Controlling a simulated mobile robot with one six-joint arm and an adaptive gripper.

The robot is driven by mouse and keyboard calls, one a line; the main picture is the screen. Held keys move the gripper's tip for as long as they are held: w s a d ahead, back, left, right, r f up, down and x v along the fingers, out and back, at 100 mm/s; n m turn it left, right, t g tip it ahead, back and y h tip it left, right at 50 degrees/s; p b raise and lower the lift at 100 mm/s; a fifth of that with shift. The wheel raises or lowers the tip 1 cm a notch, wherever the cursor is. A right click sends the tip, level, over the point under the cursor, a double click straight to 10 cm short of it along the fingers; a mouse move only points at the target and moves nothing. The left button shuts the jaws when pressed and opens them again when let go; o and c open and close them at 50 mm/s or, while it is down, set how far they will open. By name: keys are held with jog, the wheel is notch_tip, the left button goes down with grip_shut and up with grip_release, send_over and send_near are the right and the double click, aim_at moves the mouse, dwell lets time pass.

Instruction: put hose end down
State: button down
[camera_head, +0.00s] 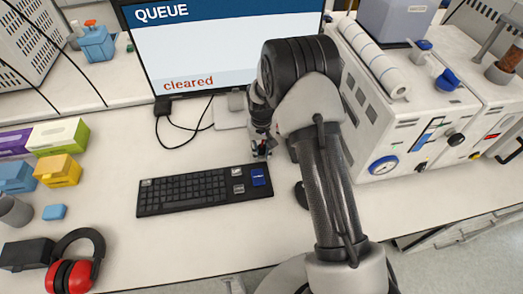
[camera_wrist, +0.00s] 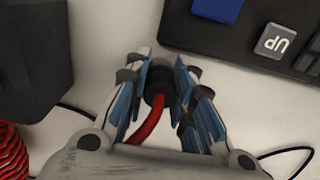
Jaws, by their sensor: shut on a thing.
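My gripper (camera_wrist: 166,72) points down over the white bench, its blue-padded fingers on either side of the hose end. The hose end is a black ribbed fitting (camera_wrist: 157,84) with a red hose (camera_wrist: 148,122) running back from it under the palm. My gripper is shut on this fitting. In the head view my gripper (camera_head: 261,150) is just behind the right end of the keyboard; the hose end cannot be made out there. Whether the fitting touches the bench is unclear.
A black keyboard (camera_head: 185,190) with a blue key lies close by; it also shows in the wrist view (camera_wrist: 250,42). A monitor (camera_head: 225,45) reads "QUEUE" and "cleared". White reactor units (camera_head: 400,130) stand right.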

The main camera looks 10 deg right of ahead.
jog(key=shift+f, duration=0.2)
jog(key=c, duration=1.4)
grip_release()
jog(key=shift+o, duration=0.2)
